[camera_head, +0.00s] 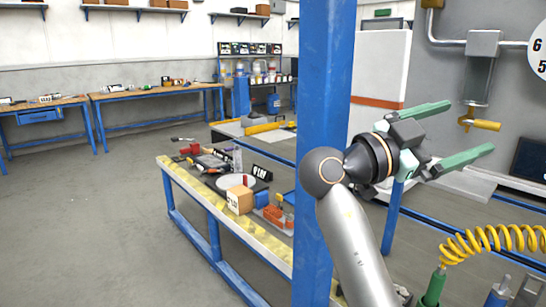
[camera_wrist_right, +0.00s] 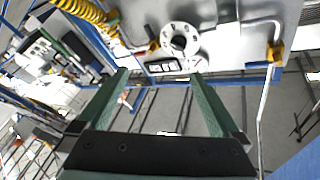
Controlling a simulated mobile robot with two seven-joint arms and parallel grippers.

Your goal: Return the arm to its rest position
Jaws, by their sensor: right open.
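My right gripper (camera_head: 470,135) is raised at the right of the head view, its arm coming up from the bottom. Its two green fingers are spread wide apart with nothing between them. In the right wrist view the gripper (camera_wrist_right: 158,85) also shows open and empty, with the grey charging station panel (camera_wrist_right: 205,12) beyond the fingertips. My left gripper does not show in either view.
A blue post (camera_head: 322,130) stands just left of my right arm. A yellow coiled hose (camera_head: 490,240) hangs at lower right. A yellow handle (camera_head: 487,125) juts from the grey station. A workbench (camera_head: 185,180) holds a cardboard box (camera_head: 239,200) and tools. Floor at left is clear.

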